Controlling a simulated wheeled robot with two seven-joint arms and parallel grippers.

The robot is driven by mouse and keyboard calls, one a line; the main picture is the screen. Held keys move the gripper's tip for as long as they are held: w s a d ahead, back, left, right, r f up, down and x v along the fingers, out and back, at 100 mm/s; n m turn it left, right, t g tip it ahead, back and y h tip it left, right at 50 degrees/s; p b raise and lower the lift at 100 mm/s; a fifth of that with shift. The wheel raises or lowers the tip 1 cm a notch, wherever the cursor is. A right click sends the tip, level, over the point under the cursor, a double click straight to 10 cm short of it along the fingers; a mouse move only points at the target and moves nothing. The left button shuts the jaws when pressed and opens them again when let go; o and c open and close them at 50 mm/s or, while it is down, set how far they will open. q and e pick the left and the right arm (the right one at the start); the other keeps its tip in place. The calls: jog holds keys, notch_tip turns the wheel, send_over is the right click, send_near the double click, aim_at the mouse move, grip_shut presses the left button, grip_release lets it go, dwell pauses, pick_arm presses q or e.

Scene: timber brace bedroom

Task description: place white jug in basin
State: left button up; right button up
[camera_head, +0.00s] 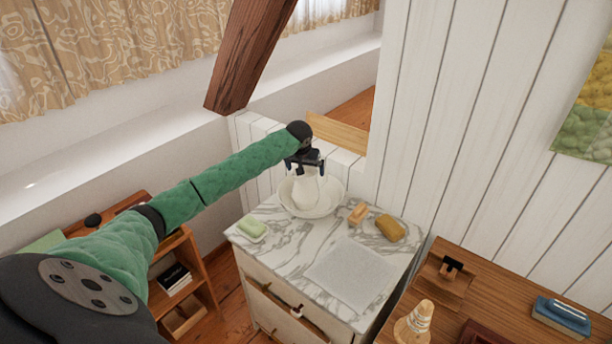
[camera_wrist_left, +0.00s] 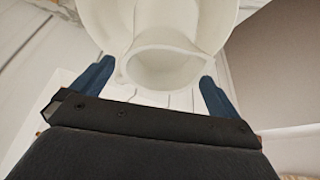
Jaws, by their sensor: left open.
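The white jug (camera_head: 306,188) stands in the white basin (camera_head: 331,207) at the back of the marble-topped washstand. My left gripper (camera_head: 305,168) is over the jug with its fingers apart. In the left wrist view the jug's rim (camera_wrist_left: 163,68) shows between the two blue fingers of the gripper (camera_wrist_left: 153,88), with a gap at the right finger. The basin's pale wall (camera_wrist_left: 225,22) shows behind the jug. The jug's base is hidden in the head view by the basin's rim. My right gripper is not in view.
On the marble top (camera_head: 290,250) are a green soap on a dish (camera_head: 252,228), a wooden brush (camera_head: 358,212), a sponge (camera_head: 390,228) and a pale cloth (camera_head: 349,272). A wooden beam (camera_head: 250,55) slants down behind my left arm. A wooden desk (camera_head: 490,290) stands at right.

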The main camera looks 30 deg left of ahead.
pick_arm(q)
jog(key=b+v, duration=0.2)
jog(key=v, duration=0.5)
jog(key=shift+s+r, duration=0.25)
jog(key=shift+r, duration=0.35)
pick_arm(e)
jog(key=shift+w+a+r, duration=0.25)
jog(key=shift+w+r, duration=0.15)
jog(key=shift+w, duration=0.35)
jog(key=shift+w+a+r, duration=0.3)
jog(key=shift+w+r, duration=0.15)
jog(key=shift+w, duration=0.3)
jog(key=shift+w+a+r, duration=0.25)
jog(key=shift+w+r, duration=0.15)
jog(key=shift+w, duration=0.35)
pick_arm(q)
jog(key=shift+f, duration=0.1)
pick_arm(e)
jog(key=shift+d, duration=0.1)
